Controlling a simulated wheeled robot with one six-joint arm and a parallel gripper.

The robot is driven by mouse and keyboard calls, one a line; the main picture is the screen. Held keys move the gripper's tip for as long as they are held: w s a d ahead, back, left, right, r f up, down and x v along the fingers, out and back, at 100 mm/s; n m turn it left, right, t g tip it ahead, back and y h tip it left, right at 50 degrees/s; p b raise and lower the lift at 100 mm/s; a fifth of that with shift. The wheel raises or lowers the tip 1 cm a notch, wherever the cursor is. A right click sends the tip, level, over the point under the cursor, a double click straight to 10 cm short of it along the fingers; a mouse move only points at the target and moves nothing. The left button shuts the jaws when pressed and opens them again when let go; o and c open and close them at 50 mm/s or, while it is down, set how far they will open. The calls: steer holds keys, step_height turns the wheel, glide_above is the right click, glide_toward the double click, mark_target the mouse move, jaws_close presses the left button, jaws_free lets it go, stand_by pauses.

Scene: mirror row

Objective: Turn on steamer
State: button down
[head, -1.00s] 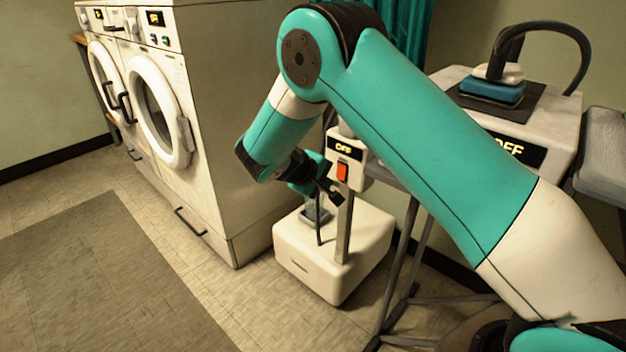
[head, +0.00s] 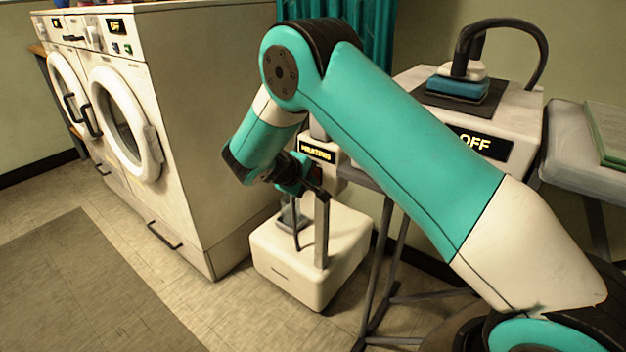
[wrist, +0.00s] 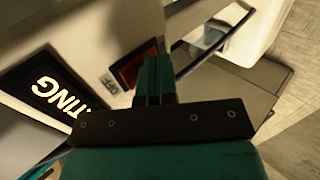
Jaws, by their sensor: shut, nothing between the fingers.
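The steamer has a white base (head: 315,285) on the floor, a grey pole and a white control box. The box's display (head: 316,151) is lit and appears to read HEATING; in the wrist view its end (wrist: 60,90) shows the letters "TING". The orange-red switch (wrist: 128,68), marked OFF beside it, is partly behind my fingertips. My gripper (head: 318,190) is shut and empty, with its fingertips right at the switch. I cannot tell whether they still touch it. In the head view my gripper mostly hides the switch.
White washers (head: 190,120) stand at the left. A press (head: 510,110) with a blue-soled iron and a display reading OFF stands at the right, on dark metal legs (head: 385,260). A grey board (head: 575,140) is beyond it. A grey mat (head: 60,290) lies on the open floor.

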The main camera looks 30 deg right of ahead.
steer(key=shift+r+p, duration=0.85)
steer(key=a+f+p+v, duration=0.1)
steer(key=p+v, duration=0.2)
steer(key=v, duration=1)
steer(key=shift+s+a+f, duration=0.15)
steer(key=shift+s+a, duration=0.05)
steer(key=shift+s, duration=0.2)
